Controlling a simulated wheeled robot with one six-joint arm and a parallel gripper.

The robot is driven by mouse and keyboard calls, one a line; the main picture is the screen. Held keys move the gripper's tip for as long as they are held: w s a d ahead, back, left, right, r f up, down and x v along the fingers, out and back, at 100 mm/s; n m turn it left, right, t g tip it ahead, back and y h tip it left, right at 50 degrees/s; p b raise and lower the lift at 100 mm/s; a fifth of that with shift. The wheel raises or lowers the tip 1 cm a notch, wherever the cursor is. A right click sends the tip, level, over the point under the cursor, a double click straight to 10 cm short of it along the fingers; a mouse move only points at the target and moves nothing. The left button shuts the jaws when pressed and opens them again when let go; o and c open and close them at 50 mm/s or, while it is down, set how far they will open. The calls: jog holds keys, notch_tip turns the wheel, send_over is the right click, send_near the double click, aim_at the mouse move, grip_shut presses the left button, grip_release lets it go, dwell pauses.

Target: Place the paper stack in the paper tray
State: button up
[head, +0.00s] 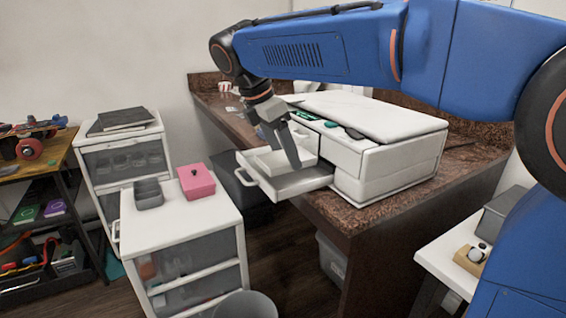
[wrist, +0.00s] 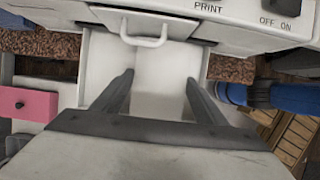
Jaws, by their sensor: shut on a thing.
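The white paper stack (wrist: 163,78) lies between the two fingers of my gripper (wrist: 160,80) in the wrist view. My gripper is shut on it. In the head view my gripper (head: 289,150) points down into the open paper tray (head: 305,183), and the white paper stack (head: 272,162) shows beside its fingers, within the tray's outline. The tray is pulled out of the white printer (head: 390,160) and has a handle on its front. White paper against the white tray makes it hard to tell whether the stack touches the tray floor.
The printer stands on a brown speckled counter (head: 375,215). A white drawer cabinet (head: 185,225) in front of the tray carries a pink box (head: 197,182) and a grey container (head: 148,193). A black bin (head: 245,188) stands below the tray. A second drawer unit (head: 122,160) is at left.

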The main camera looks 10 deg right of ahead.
aim_at(281, 158)
jog(key=shift+f, duration=1.55)
jog(key=shift+f, duration=0.1)
jog(key=o, duration=1.2)
jog(key=shift+c, duration=0.2)
jog(key=v, duration=1.2)
jog(key=shift+a, duration=0.1)
